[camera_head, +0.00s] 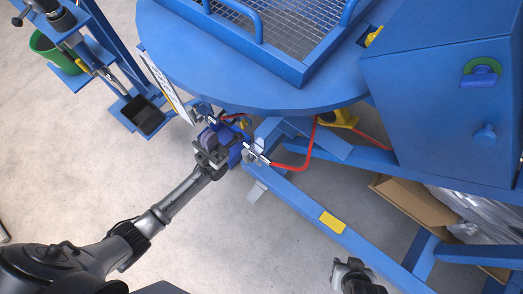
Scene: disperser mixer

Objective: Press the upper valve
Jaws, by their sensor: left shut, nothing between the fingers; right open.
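A valve assembly (237,150) with blue parts and silver fittings is fixed below the rim of the round blue platform, near the picture's middle. Red hoses run from it. My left gripper (217,140) reaches in from the lower left and is shut. It overlaps the blue valve parts in this view and hides some of them, so I cannot tell whether it touches them or which valve is the upper one. My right gripper (352,264) is at the bottom edge, well away from the valves. It is open, partly cut off by the frame.
The round blue platform (200,55) overhangs the valve area. A sign plate (165,85) stands just left of the valves. A blue beam (300,205) runs down to the right. A blue cabinet (430,100) is at right, with a cardboard box (412,203) below.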

